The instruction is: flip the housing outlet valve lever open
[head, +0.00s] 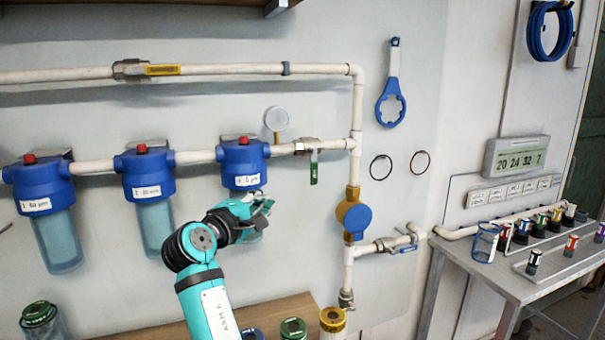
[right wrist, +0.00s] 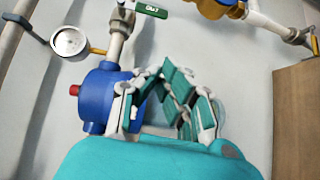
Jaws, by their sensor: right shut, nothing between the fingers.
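The housing outlet valve (head: 308,147) sits on the pipe just right of the third blue housing (head: 243,166). Its green lever (head: 314,172) hangs straight down, across the pipe's run. In the right wrist view the green lever (right wrist: 151,9) is at the top edge, with white lettering. My right gripper (head: 266,207) is in front of the third housing's lower part, below and left of the lever and apart from it. Its fingers (right wrist: 174,88) are shut and empty, and they hide the housing's bowl. My left gripper is not in view.
A pressure gauge (head: 276,119) stands on the pipe left of the valve. An upper pipe valve has a yellow handle (head: 163,70). A blue round meter (head: 357,219) is on the vertical pipe at right. A wooden bench (head: 175,330) with several jars is below. The wall below the lever is clear.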

